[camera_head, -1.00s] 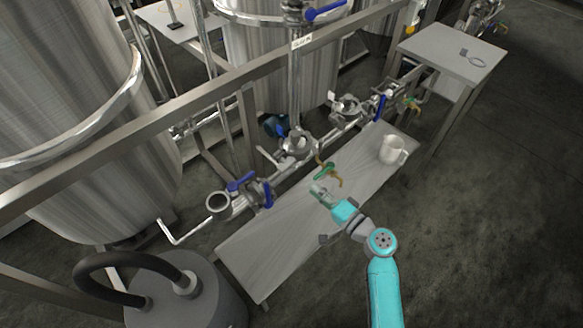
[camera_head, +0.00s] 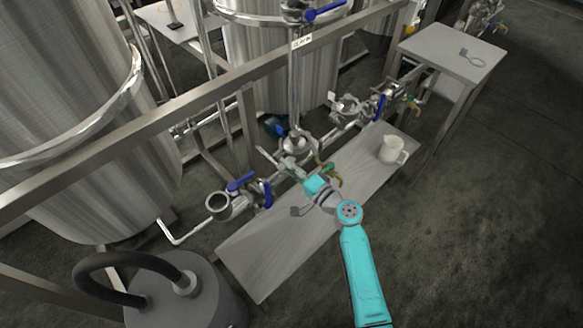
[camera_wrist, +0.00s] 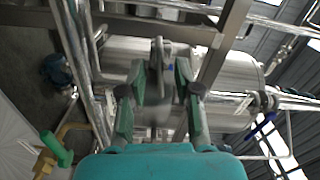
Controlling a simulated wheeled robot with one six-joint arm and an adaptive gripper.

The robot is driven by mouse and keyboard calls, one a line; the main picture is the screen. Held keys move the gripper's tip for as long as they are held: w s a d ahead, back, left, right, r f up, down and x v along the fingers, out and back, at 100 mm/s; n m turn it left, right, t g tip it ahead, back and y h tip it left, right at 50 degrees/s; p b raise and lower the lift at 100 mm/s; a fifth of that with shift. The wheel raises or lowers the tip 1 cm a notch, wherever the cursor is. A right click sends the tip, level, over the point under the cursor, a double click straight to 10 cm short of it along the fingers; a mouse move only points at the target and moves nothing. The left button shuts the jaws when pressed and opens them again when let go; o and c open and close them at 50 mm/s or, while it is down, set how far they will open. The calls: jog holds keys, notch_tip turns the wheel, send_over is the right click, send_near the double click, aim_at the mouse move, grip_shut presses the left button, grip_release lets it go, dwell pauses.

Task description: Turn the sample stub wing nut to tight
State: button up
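My gripper (camera_wrist: 162,82) is open, its two green-padded fingers apart on either side of a grey metal piece (camera_wrist: 158,60) that looks like the wing nut on a pipe clamp. I cannot tell whether the fingers touch it. In the head view my gripper (camera_head: 287,168) has its tips at the pipe run behind the bench, and the wing nut there is too small and covered to make out. A green-handled brass sample tap (camera_wrist: 57,150) is at the lower left of the wrist view, partly hidden by my arm in the head view (camera_head: 332,170).
The bench (camera_head: 262,262) lies under my arm, with a white jug (camera_head: 391,150) at its right end. A blue-handled valve (camera_head: 241,184) is left of my gripper. Steel pipes and a frame rail (camera_head: 160,115) stand behind. A side table (camera_head: 450,50) is at upper right.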

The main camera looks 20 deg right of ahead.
grip_shut()
jog(key=shift+m, duration=0.3)
jog(key=m, duration=1.9)
dwell(0.3)
jog(key=shift+m, duration=0.3)
jog(key=shift+f, duration=0.1)
